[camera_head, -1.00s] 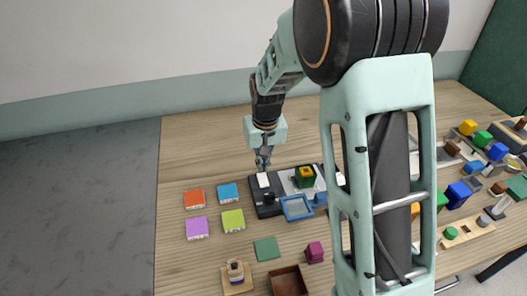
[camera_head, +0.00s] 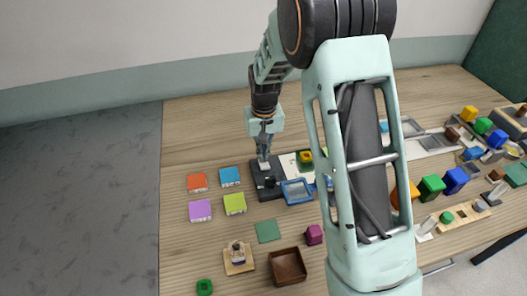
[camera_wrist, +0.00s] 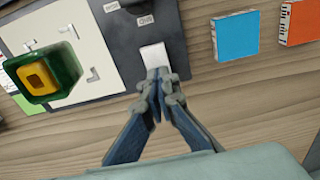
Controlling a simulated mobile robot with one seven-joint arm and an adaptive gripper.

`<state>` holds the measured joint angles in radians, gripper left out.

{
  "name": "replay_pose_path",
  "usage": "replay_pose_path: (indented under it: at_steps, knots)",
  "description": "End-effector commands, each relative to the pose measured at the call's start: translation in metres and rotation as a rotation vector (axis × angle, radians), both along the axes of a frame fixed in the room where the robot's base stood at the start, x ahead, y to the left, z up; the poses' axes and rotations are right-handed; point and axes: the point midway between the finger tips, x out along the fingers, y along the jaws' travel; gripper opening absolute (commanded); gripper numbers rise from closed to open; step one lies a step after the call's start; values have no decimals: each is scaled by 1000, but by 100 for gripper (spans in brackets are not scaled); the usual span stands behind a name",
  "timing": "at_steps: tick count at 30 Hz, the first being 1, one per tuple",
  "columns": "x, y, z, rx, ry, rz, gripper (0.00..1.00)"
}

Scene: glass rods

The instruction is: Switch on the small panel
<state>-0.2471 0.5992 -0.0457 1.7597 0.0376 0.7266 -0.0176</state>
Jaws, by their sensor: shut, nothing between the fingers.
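The small panel (camera_head: 269,193) is a dark grey plate on the table, with a white switch and a black knob (camera_head: 270,181). My gripper (camera_head: 263,160) points down at the white switch, shut and empty. In the wrist view my gripper's fingertips (camera_wrist: 159,74) meet and overlap the switch's lower edge. I cannot tell whether they touch it. The switch's on or off state cannot be read.
A white board with a green and yellow block (camera_wrist: 42,75) adjoins the panel. A blue frame (camera_head: 296,192) lies close by. Blue (camera_head: 229,176) and orange (camera_head: 197,182) tiles lie to the left. A brown tray (camera_head: 287,266) is nearer. My arm hides part of the table.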

Motion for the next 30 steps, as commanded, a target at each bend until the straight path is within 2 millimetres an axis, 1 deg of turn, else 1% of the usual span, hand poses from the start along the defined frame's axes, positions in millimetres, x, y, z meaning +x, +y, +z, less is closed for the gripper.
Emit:
replay_pose_path:
  at_steps: [8, 19, 30]
  knots:
    - [-3, -1, -2, 0, 0, 0, 0]
    - [-17, -3, 1, 0, 0, 0, 0]
    - [-17, -3, 4, 0, -2, 0, 0]
